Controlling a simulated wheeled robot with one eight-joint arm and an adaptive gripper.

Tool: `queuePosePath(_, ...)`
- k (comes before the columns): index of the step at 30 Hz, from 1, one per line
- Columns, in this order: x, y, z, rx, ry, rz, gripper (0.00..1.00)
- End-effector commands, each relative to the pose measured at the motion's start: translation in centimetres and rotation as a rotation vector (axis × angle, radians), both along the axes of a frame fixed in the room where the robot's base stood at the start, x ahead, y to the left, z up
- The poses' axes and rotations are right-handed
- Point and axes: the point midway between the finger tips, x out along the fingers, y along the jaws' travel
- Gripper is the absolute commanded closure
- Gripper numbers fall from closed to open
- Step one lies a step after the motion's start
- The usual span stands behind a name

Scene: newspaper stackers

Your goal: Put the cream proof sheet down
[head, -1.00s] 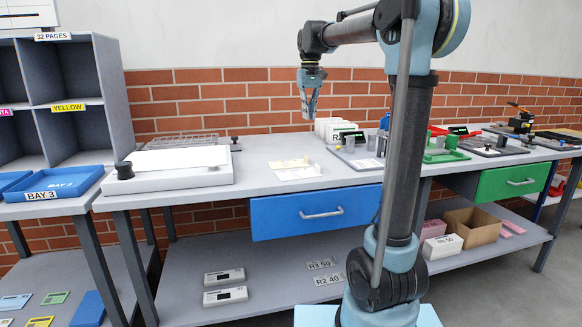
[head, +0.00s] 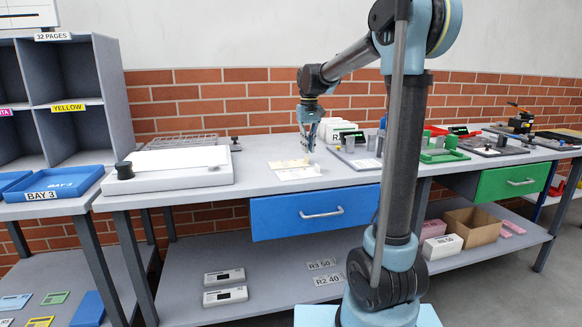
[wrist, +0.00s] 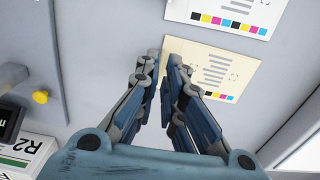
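The cream proof sheet (wrist: 215,68) shows in the wrist view with grey text lines and a colour bar. It appears to lie flat, beside a white printed sheet (wrist: 225,14). In the head view, the pale cream patch (head: 289,163) sits on the bench's middle. In the head view, my gripper (head: 307,150) points down just above the cream patch. Whether the fingertips touch the sheet cannot be told.
White R-labelled blocks (head: 335,130) stand behind my gripper. A grey tray with small weights (head: 355,157) is to the right. A white flat-topped unit (head: 170,168) is to the left. A blue drawer (head: 315,212) hangs below the bench top.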

Motion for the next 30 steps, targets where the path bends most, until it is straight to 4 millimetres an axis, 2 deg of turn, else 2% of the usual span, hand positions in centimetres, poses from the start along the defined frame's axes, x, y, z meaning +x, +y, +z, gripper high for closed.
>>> queuePosePath(6, 0.2, 0.2, -2.9, 0.000, 0.000, 0.000, 0.92)
queuePosePath(12, 0.2, 0.2, -4.6, 0.000, 0.000, 0.000, 0.92)
queuePosePath(20, 0.2, 0.2, -4.7, 0.000, 0.000, 0.000, 0.92)
queuePosePath(21, 0.2, 0.2, -4.7, 0.000, 0.000, 0.000, 1.00)
queuePosePath(30, 0.2, 0.2, -4.7, 0.000, 0.000, 0.000, 1.00)
